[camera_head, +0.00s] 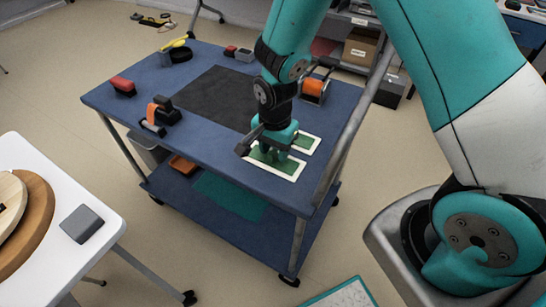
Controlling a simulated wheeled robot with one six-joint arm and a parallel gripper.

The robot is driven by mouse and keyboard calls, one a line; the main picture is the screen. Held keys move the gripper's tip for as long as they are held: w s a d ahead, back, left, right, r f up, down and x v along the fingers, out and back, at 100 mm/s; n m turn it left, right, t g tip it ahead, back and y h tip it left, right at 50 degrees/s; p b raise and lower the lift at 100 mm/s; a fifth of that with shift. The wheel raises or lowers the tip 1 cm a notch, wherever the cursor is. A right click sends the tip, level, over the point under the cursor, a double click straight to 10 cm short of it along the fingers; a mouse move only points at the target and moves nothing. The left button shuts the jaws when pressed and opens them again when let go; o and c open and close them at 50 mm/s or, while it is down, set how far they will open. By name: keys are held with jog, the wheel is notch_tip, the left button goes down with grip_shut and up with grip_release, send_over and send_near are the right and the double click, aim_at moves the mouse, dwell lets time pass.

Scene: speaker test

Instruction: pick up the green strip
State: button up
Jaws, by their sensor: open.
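Two green strips with pale borders lie on the blue top of the cart (225,170). The nearer green strip (285,167) is partly hidden under my gripper. The farther green strip (304,142) lies just behind and to the right, partly covered by the wrist. My gripper (264,156) is open and points down over the left part of the nearer strip. I cannot tell whether the fingertips touch it.
On the cart are a dark mat (210,97), a red block (122,87), an orange-and-black tool (160,113) and an orange spool (314,89). The cart's metal rail (352,130) rises at the right. A white table (85,245) stands at the lower left.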

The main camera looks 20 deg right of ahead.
jog(key=shift+f, duration=0.25)
grip_shut()
jog(key=shift+r, duration=0.1)
